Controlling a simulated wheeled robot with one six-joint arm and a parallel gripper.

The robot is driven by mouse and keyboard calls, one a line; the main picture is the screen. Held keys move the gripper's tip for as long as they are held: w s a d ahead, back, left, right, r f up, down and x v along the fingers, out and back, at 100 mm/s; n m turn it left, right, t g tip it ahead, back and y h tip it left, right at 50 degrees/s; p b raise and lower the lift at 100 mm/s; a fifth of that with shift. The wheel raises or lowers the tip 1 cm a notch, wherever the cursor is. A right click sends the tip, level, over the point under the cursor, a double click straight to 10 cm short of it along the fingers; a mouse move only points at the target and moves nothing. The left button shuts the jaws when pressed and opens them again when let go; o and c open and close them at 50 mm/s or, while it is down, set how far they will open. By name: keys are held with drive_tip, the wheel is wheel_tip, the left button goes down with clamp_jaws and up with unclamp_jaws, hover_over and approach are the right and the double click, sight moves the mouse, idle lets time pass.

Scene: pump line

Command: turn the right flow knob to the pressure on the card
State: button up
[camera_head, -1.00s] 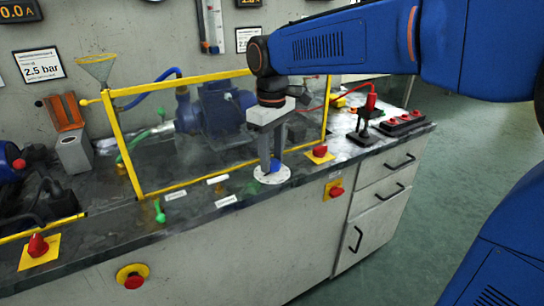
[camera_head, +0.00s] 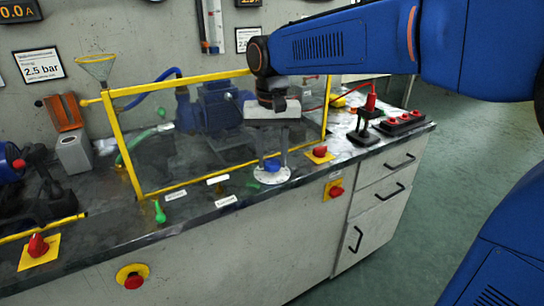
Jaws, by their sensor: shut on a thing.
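The flow knob (camera_head: 272,164) is small and blue. It sits on a round white dial (camera_head: 259,178) at the front edge of the bench, right of the middle. My gripper (camera_head: 273,158) points straight down over the dial and is shut on the knob, one finger on each side. The dial's marks are too small to read. A white card (camera_head: 40,66) on the wall at the upper left reads 2.5 bar. Another card (camera_head: 245,37) at the top middle is partly hidden by my arm.
A yellow-framed clear guard (camera_head: 160,190) stands just behind my gripper, with a blue pump (camera_head: 222,105) behind it. Red knobs (camera_head: 320,151) and (camera_head: 337,191) lie to the right. A green lever (camera_head: 159,212) is on the left. Red sockets (camera_head: 402,120) stand at the bench's right end.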

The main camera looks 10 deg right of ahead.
sight(272, 162)
drive_tip(key=shift+m, duration=1.2)
drive_tip(key=o, duration=1)
drive_tip(key=shift+o, duration=0.2)
drive_tip(key=shift+r, duration=0.1)
wheel_tip(272, 162, up, 17)
drive_tip(key=shift+r, duration=0.1)
